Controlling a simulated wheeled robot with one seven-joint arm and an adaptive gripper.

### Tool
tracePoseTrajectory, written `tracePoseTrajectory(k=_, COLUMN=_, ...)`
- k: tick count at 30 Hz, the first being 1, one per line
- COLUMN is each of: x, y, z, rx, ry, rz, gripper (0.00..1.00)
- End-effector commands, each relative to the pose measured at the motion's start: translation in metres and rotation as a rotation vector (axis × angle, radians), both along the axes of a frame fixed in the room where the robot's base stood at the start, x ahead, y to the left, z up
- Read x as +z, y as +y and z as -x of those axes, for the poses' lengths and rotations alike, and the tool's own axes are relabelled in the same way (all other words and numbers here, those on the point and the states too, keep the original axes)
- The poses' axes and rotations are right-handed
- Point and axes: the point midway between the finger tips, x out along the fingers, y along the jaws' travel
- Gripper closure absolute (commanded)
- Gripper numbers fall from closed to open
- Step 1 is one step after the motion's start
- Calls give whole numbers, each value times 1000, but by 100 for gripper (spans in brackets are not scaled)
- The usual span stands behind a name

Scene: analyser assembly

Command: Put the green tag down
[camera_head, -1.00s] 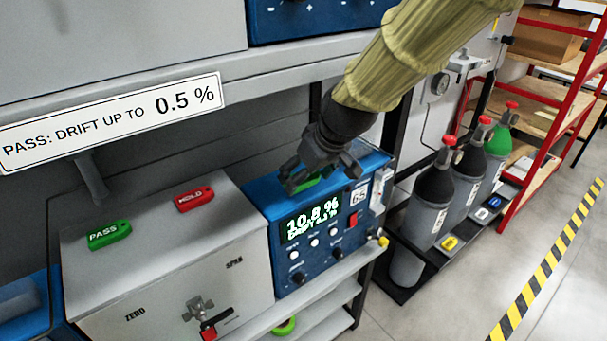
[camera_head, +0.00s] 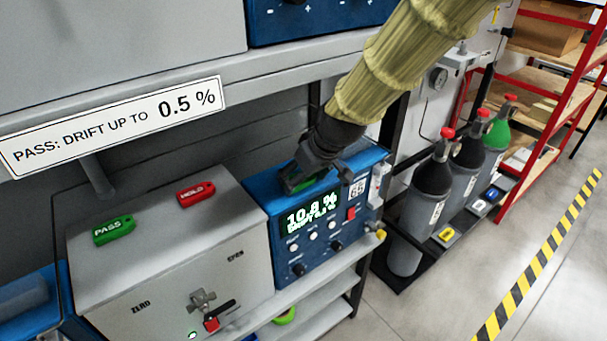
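A green tag (camera_head: 301,186), mostly hidden by dark fingers, is at the top of the blue analyser (camera_head: 262,191), just above its display. My gripper (camera_head: 312,180) reaches down there with its fingers around the green tag. I cannot tell whether the fingers grip it, or whether it touches the analyser's top. A second green tag, marked PASS (camera_head: 114,229), lies on the grey box (camera_head: 160,258) at the left. A red tag marked HOLD (camera_head: 196,193) lies on the same box, further back. The analyser's display (camera_head: 312,211) reads about 10.8 %, with a drift line below.
A sign (camera_head: 112,127) above reads "PASS: DRIFT UP TO 0.5 %". A shelf edge (camera_head: 270,82) runs over the bench. Several gas cylinders (camera_head: 424,200) stand at the right, near a red rack (camera_head: 548,135). The grey box's top is clear around its tags.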

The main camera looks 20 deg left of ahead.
Motion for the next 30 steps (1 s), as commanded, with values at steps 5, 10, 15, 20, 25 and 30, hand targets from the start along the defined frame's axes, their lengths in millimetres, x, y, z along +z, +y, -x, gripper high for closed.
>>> tracePoseTrajectory(k=5, x=-2, y=0, z=0, rx=0, ry=0, rz=0, gripper=13)
tracePoseTrajectory(k=10, x=-2, y=0, z=0, rx=0, ry=0, rz=0, gripper=3)
tracePoseTrajectory(k=15, x=-2, y=0, z=0, rx=0, ry=0, rz=0, gripper=3)
tracePoseTrajectory(k=20, x=1, y=0, z=0, rx=0, ry=-1, rz=-1, gripper=3)
tracePoseTrajectory(k=25, x=11, y=-5, z=3, rx=0, ry=-3, rz=-2, gripper=3)
tracePoseTrajectory(k=30, x=30, y=-14, z=10, rx=0, ry=-3, rz=-2, gripper=3)
